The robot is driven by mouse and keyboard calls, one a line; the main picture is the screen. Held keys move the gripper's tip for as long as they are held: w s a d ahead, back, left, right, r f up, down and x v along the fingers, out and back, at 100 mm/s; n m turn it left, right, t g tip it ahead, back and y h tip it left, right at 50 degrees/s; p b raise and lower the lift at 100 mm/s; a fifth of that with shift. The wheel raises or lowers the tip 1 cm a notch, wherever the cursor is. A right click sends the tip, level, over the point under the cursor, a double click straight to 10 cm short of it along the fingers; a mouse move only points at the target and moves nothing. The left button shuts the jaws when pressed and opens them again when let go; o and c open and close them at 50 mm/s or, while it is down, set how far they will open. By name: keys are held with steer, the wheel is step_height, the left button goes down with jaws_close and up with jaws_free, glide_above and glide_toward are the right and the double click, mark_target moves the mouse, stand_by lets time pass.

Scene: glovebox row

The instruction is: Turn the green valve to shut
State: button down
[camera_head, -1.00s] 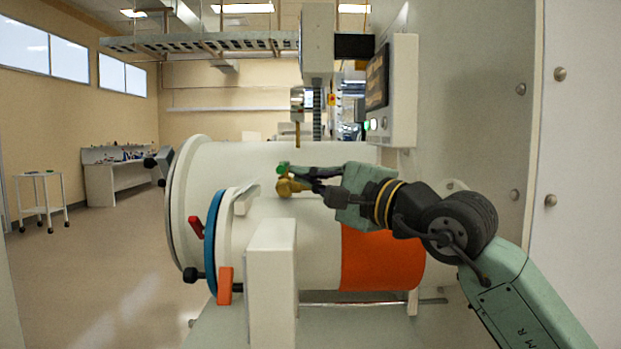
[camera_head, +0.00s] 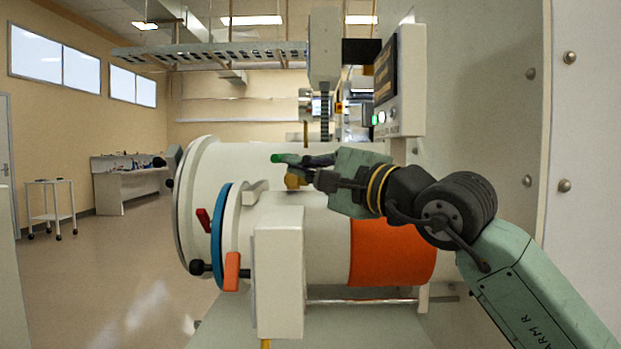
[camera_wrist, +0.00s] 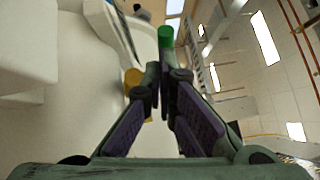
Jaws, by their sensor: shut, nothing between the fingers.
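The green valve has a green lever handle (camera_head: 288,158) on a brass body (camera_head: 293,181), on top of the white cylinder. In the head view the lever lies roughly level, its rounded end to the left. My gripper (camera_head: 317,176) is just right of the brass body, beside the lever's right part. In the wrist view the green lever end (camera_wrist: 165,37) shows just beyond my fingertips (camera_wrist: 165,72), and the brass body (camera_wrist: 133,79) is left of them. The fingers are drawn together with nothing held. Whether they touch the lever cannot be told.
The large white cylinder (camera_head: 330,235) has a blue ring (camera_head: 217,235), red-orange handles and an orange band (camera_head: 390,252). A white post (camera_head: 280,270) stands in front. A control box (camera_head: 405,85) is on the wall at right. Open floor lies left.

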steer(key=shift+s+a+b, duration=0.15)
steer(key=shift+a+b, duration=0.65)
steer(key=shift+a, duration=0.1)
